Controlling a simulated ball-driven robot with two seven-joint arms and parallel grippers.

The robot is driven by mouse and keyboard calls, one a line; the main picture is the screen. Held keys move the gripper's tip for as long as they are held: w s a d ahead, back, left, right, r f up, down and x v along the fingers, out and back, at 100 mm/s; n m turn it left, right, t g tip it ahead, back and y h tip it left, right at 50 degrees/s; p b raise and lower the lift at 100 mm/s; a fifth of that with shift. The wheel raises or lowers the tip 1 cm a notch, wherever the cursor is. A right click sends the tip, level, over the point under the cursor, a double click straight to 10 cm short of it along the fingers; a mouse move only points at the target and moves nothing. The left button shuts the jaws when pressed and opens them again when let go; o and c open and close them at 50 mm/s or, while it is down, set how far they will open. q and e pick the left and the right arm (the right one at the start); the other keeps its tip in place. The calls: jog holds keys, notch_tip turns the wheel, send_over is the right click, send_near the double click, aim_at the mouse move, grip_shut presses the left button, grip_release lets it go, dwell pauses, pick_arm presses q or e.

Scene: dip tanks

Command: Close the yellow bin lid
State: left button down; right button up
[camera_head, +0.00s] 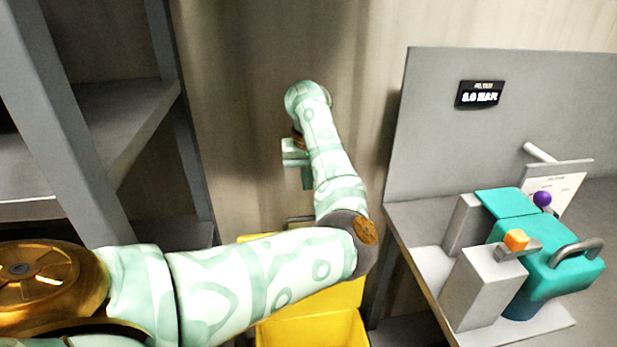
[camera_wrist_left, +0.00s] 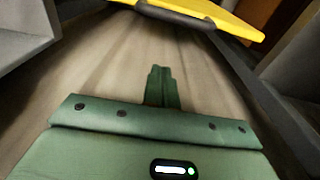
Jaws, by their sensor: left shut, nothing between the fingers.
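The yellow bin (camera_head: 315,328) stands low at the bottom middle of the head view, partly hidden behind my left arm. More yellow shows just above and below the forearm; I cannot tell clearly how much of it is lid. In the left wrist view a yellow panel (camera_wrist_left: 232,20) with a dark strip along its edge crosses the top; it looks like the lid. My left gripper (camera_head: 306,184) is above and beyond the bin, in front of the wall. Its fingers (camera_wrist_left: 162,86) are together and empty, apart from the yellow panel. My right gripper is out of view.
A grey shelf rack (camera_head: 120,120) stands at the left. At the right is a grey bench (camera_head: 425,265) with a teal machine (camera_head: 560,262), an orange knob, a purple ball and a small display panel (camera_head: 479,94). The beige wall is behind.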

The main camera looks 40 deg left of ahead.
pick_arm(q)
notch_tip(320, 180, down, 5)
jog(key=s+d, duration=0.2)
jog(key=shift+d+f, duration=0.2)
dwell(0.4)
